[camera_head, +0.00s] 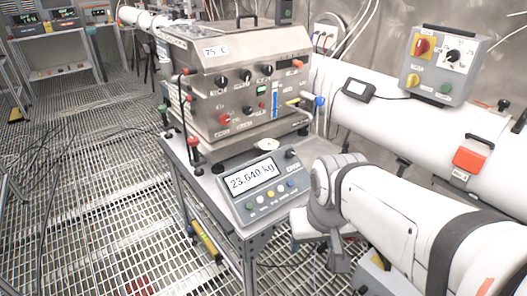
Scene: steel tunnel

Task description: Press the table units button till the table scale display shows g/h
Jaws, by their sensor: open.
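The table scale (265,190) is a grey box at the front of the steel table. Its display (253,178) reads 23.640 kg. A row of small coloured buttons (271,197) runs below the display; their labels are too small to read, so I cannot tell which is the units button. My gripper (322,253) is to the right of the scale, beyond the table's right edge, pointing down and apart from the buttons. It is open, with nothing seen in it. My white arm comes in from the right and does not cover the display.
A steel machine (240,80) with knobs stands behind the scale, marked 75 C. A small round dish (266,144) lies between them. A white pipe (440,120) runs along the right wall, with a grey control box (444,66) above it. Grating floor (100,190) is open at left.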

